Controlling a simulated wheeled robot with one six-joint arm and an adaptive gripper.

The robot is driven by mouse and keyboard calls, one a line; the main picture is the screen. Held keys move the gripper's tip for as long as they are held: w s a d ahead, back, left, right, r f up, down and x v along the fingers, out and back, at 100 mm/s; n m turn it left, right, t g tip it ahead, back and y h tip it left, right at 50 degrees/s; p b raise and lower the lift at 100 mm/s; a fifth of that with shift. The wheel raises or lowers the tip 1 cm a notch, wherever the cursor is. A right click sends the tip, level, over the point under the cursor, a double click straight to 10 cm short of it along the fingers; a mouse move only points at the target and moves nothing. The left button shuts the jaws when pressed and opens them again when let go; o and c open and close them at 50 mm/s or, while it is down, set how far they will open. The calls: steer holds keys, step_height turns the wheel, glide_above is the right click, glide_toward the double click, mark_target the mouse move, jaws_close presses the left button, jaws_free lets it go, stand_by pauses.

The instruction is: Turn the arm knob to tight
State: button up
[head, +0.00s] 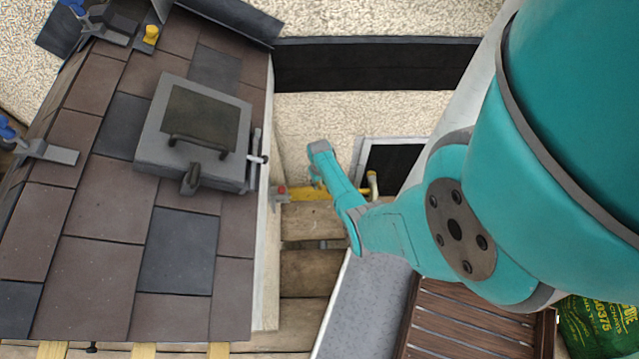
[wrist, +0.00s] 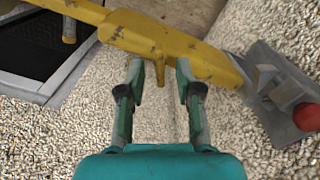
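A yellow arm (wrist: 205,62) crosses the top of the wrist view, with a small yellow tab (wrist: 158,68) pointing down from its middle. A grey bracket (wrist: 275,88) with a red ball-shaped knob (wrist: 308,116) is at its right end. In the head view the yellow arm (head: 309,195) stands out from the roof's right edge, with the red knob (head: 281,190) at its left end. My gripper (wrist: 159,75) is open, one finger on each side of the tab. Whether either finger touches it I cannot tell. In the head view the fingertips are mostly hidden.
A grey roof hatch (head: 150,147) with a handle sits on the tiles, left of the yellow arm. A dark framed opening (wrist: 50,45) lies at the left of the wrist view. Wooden planks (head: 308,270) and a grey sloped panel (head: 365,300) lie below the arm.

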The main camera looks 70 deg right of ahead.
steer(key=shift+f, duration=0.35)
jaws_close()
steer(key=shift+m, duration=0.3)
steer(key=m, duration=0.4)
steer(key=shift+m, duration=0.3)
